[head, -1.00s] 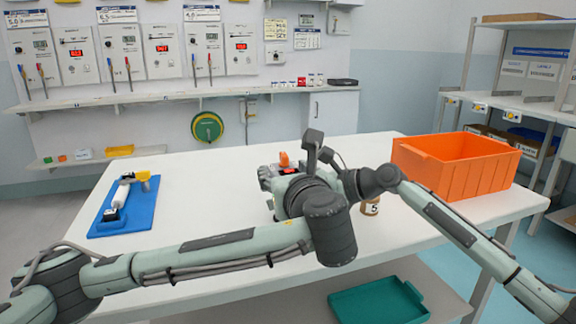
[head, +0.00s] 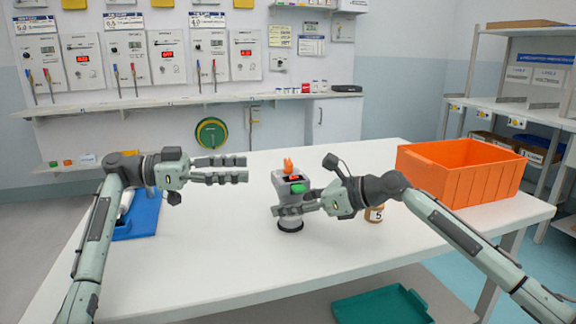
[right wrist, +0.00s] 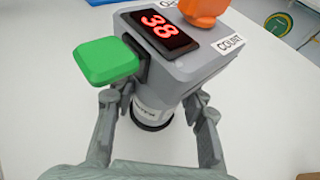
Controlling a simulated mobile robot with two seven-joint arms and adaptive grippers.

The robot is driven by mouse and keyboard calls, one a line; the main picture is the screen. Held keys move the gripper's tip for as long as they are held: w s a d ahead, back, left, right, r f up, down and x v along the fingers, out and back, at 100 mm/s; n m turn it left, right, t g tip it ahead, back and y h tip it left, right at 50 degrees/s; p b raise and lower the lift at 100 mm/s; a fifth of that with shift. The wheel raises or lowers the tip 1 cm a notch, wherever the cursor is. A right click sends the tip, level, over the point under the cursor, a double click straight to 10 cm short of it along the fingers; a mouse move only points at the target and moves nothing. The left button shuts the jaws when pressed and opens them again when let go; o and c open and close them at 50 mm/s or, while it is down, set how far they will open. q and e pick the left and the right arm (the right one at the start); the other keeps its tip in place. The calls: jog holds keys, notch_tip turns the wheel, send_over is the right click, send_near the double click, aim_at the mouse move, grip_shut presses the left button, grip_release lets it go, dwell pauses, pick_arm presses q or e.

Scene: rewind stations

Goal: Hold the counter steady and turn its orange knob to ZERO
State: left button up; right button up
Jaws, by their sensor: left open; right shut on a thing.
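The grey counter (head: 291,208) stands upright on the white table, with an orange knob (head: 288,166) on top and a green button (head: 298,188) on its side. In the right wrist view the counter (right wrist: 185,72) shows a red display (right wrist: 160,31) reading 38, the green button (right wrist: 106,61) and part of the orange knob (right wrist: 203,8). My right gripper (head: 280,209) is shut on the counter's body, a finger on each side. My left gripper (head: 246,168) is open and empty, left of the counter at about knob height. The knob's pointer setting cannot be read.
A blue mat (head: 140,219) lies at the left, partly behind my left arm. The front of the table is clear.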

aim_at(285, 166)
pick_arm(q)
jog(key=shift+n+h, duration=0.3)
jog(key=d, duration=0.3)
jog(key=w+d, duration=0.1)
jog(key=d, duration=0.3)
jog(key=w+d, duration=0.1)
jog(key=d, duration=0.3)
jog(key=shift+w+d, duration=0.15)
jog(key=shift+w, duration=0.05)
jog(key=c, duration=1.2)
